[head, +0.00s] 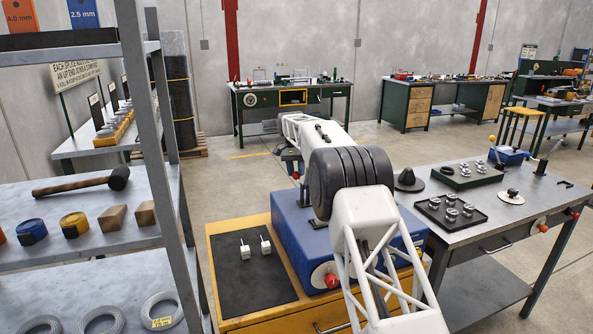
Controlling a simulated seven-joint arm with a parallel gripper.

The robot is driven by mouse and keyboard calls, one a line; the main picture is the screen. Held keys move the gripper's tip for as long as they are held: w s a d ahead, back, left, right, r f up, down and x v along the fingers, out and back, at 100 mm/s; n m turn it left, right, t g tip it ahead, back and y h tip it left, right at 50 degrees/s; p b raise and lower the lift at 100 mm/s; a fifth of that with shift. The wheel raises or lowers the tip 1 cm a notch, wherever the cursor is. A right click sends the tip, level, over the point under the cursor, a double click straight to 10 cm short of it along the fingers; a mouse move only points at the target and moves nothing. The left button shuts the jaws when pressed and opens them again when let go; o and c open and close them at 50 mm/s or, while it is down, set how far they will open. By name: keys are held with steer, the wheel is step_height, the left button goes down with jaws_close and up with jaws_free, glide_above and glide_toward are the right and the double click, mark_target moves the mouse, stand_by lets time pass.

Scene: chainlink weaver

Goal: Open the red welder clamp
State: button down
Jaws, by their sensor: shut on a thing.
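A blue box-shaped device (508,155) with a yellow-knobbed lever (493,138) stands at the back of the right bench. I cannot tell whether it is the welder, and I cannot make out a red clamp on it. A large blue machine (290,225) stands on the yellow cabinet, with a red knob (332,281) on its front. My arm crosses in front of this machine and hides much of it.
The right bench (440,225) holds a black tray (432,213) with metal parts. Two small white blocks lie on the dark mat (247,281). A shelf rack (90,253) at left carries a mallet (85,184) and wire coils. Open floor lies behind.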

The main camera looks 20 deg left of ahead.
mark_target(294, 177)
steer(key=shift+s+a+f+g+h, duration=0.15)
steer(key=shift+a+f+g+h, duration=0.05)
steer(key=shift+f, duration=0.5)
steer(key=shift+s+a+f+g+h, duration=0.1)
steer(key=shift+a+f+g+h, duration=0.1)
steer(key=shift+f, duration=0.5)
steer(key=c, duration=0.8)
jaws_free()
steer(key=shift+w+r, duration=0.1)
steer(key=shift+w+d+r, duration=0.15)
steer(key=shift+d+r, duration=0.05)
steer(key=shift+r, duration=0.3)
steer(key=shift+r, duration=0.1)
steer(key=shift+v, duration=3.7)
steer(key=shift+r, duration=0.1)
